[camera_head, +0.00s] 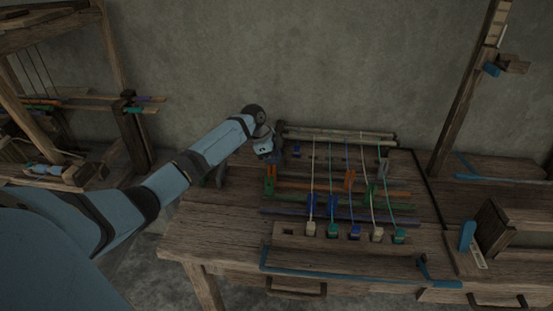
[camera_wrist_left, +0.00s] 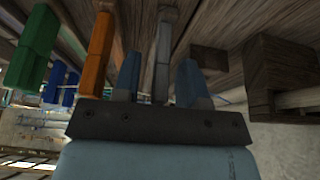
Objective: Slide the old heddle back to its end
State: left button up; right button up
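My left gripper (camera_head: 268,153) is at the far left end of the loom's bars, low beside the back bar. In the left wrist view the left gripper's (camera_wrist_left: 158,82) two blue fingers stand apart, one on each side of a grey heddle handle (camera_wrist_left: 163,50). Gaps show between handle and fingers, so no grip is visible. Which heddle is the old one is not marked. My right gripper is not in view.
Coloured threads run from the back bar (camera_head: 340,136) to several pegs on the front block (camera_head: 290,231). A dark wooden block (camera_wrist_left: 275,70) is right of the left gripper.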

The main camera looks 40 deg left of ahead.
pick_arm(q)
jog(key=shift+r, duration=0.25)
jog(key=p+v, duration=0.1)
jog(key=v, duration=1.2)
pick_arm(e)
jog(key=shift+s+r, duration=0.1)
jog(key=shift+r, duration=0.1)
pick_arm(q)
jog(key=shift+a+r, duration=0.1)
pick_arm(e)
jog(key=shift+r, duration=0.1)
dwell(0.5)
